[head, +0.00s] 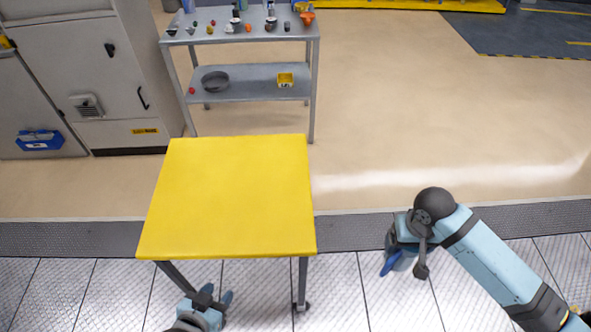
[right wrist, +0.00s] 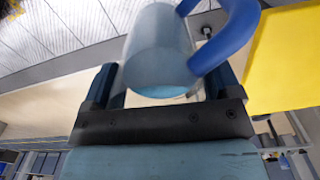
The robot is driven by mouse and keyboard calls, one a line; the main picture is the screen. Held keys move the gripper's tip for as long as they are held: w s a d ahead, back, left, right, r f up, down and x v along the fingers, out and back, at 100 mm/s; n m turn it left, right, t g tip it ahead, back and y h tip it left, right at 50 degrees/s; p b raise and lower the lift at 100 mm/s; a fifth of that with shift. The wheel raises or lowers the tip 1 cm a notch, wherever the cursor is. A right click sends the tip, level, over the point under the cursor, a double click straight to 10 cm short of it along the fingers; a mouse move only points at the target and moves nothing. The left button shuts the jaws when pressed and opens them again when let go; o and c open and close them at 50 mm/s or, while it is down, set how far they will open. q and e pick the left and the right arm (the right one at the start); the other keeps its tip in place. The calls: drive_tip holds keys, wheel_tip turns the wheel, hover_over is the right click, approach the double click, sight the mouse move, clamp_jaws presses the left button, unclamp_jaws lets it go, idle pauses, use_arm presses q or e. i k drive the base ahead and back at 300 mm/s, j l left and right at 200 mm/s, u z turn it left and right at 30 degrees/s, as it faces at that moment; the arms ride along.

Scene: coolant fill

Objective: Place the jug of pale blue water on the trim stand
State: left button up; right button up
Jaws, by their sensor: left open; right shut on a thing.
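The jug (right wrist: 160,50) is clear and pale with a blue handle (right wrist: 228,40), and a little pale blue shows at its near end in the right wrist view. My right gripper (head: 404,250) is shut on the jug, with a finger on each side of it. In the head view the jug is mostly hidden under my right wrist; its blue handle (head: 389,263) shows. They are right of the yellow-topped stand (head: 230,195), apart from it. This bare stand seems to be the trim stand; no label shows. My left gripper (head: 214,299) is open and empty near the stand's front edge.
A grey shelf table (head: 250,72) with several small items stands behind the stand. A grey cabinet (head: 85,75) is at the far left. The yellow top is clear, and the floor right of the stand is open.

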sight(235, 212)
drive_tip(key=i+j, duration=0.1)
drive_tip(key=j, duration=0.35)
drive_tip(key=i+j, duration=0.1)
drive_tip(key=j, duration=0.3)
drive_tip(key=j+u, duration=0.1)
drive_tip(key=j, duration=0.35)
drive_tip(key=i+j, duration=0.2)
drive_tip(key=j, duration=0.2)
